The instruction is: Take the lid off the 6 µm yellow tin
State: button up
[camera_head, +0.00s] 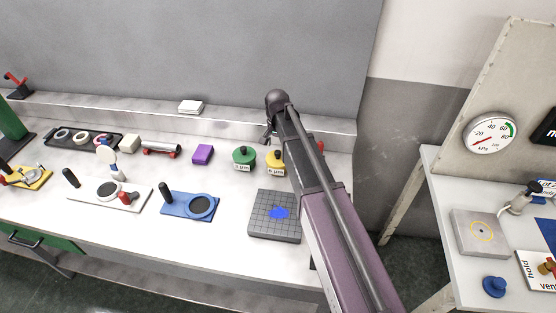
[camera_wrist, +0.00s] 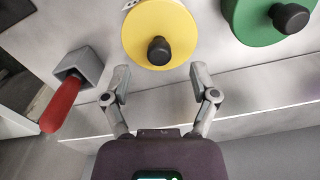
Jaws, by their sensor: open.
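The yellow tin (camera_head: 277,168) stands on the bench in the head view, with a black knob on its lid and a white label on its front, too small to read surely. In the wrist view its round yellow lid (camera_wrist: 143,27) and black knob (camera_wrist: 160,50) lie just beyond my fingertips. The lid is on the tin. My gripper (camera_wrist: 160,74) is open and empty, its two fingers apart, with the knob ahead of the gap and not between them. In the head view my arm hides most of the gripper.
A green tin (camera_head: 244,152) with a black knob stands left of the yellow one. A grey square holder with a red handle (camera_wrist: 62,105) is on the yellow tin's other side. A purple block (camera_head: 203,154) and dark gridded plate (camera_head: 264,230) are nearby. The bench's back ledge lies close behind.

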aim_at(277, 152)
jog(key=shift+s+f+b, duration=0.1)
jog(key=shift+f+b, duration=1.6)
jog(key=shift+f, duration=0.3)
grip_shut()
